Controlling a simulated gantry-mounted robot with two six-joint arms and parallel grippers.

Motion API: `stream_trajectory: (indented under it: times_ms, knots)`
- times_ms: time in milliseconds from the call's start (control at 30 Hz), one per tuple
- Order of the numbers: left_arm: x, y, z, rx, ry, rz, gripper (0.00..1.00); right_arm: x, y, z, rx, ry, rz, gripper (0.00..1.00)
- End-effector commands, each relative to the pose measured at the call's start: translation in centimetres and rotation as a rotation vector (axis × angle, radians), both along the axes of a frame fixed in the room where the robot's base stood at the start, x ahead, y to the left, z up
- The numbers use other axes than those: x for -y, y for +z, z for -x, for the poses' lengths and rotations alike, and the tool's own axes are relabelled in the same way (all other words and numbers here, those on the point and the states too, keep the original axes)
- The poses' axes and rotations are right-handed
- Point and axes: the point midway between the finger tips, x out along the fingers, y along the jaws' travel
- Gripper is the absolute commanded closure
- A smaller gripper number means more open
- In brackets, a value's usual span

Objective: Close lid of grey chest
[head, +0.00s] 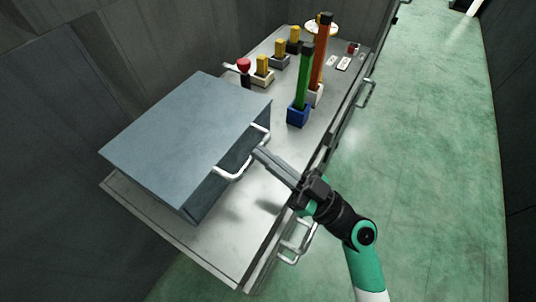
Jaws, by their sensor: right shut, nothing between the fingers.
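The grey chest (207,198) stands on the near end of a grey metal bench. Its flat blue-grey lid (185,135) covers the top; I cannot tell whether a gap is left under its edge. A pale bar handle (232,176) is on the side facing my right arm. My right gripper (259,153) is shut and empty, with its fingertips at the handle, overlapping its middle in the picture. I cannot tell whether they touch it. My left gripper is not in view.
The bench top (235,235) is bare in front of the chest. Behind it stand a red button (244,65), several yellow-topped blocks, a green post (304,75) and an orange post (322,55). A dark wall is at left; green floor (430,130) is open at right.

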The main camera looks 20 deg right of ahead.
Motion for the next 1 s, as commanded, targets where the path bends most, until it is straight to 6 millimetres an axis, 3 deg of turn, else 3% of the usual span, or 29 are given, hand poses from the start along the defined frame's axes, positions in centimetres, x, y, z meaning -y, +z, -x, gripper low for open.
stream_trajectory:
  times_ms: [133,233,533,1000]
  knots:
    - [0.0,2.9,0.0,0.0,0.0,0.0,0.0,0.0,4.3,0.3,0.01,0.005,-0.001,1.0]
    - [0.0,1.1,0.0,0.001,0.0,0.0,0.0,1.5,1.5,2.2,0.003,0.001,-0.004,1.0]
    - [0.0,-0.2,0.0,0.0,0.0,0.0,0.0,4.7,-1.3,6.7,0.007,0.003,-0.004,1.0]
    - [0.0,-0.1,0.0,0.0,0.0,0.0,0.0,5.0,-1.4,7.4,0.01,0.008,-0.004,1.0]
